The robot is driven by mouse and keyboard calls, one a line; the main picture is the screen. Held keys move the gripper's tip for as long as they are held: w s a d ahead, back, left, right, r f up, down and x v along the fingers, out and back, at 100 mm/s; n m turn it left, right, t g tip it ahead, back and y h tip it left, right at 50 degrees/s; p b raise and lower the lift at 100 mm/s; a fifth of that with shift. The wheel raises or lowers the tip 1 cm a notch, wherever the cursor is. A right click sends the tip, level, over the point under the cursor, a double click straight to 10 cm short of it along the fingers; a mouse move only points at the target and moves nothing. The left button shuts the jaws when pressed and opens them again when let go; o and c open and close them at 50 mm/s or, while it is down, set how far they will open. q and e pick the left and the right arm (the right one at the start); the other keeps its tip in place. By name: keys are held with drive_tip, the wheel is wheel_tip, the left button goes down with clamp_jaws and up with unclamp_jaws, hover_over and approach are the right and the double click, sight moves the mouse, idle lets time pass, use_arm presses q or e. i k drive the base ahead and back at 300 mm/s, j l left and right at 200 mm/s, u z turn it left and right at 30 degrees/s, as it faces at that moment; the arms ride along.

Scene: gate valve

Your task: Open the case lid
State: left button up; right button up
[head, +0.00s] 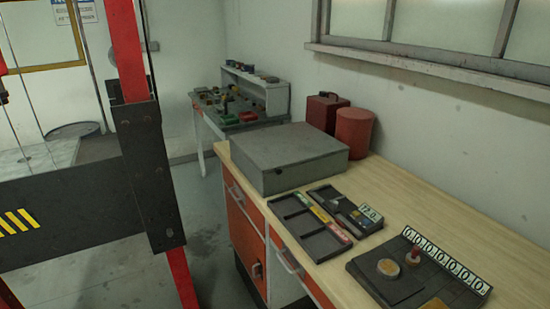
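A grey, flat, box-shaped case (288,158) sits on the wooden workbench top (400,186), towards its far end. Its lid looks shut, with the top lying flat. Neither my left gripper nor my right gripper is in view, so nothing is seen touching the case.
Black trays (310,228) and a black board with number tiles (415,272) lie nearer on the bench. A red canister (354,130) and a dark red box (322,111) stand behind the case. A red post (127,50) with a black beam stands left; floor shows between.

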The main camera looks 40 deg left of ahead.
sight(276, 149)
drive_tip(key=u, duration=1.05)
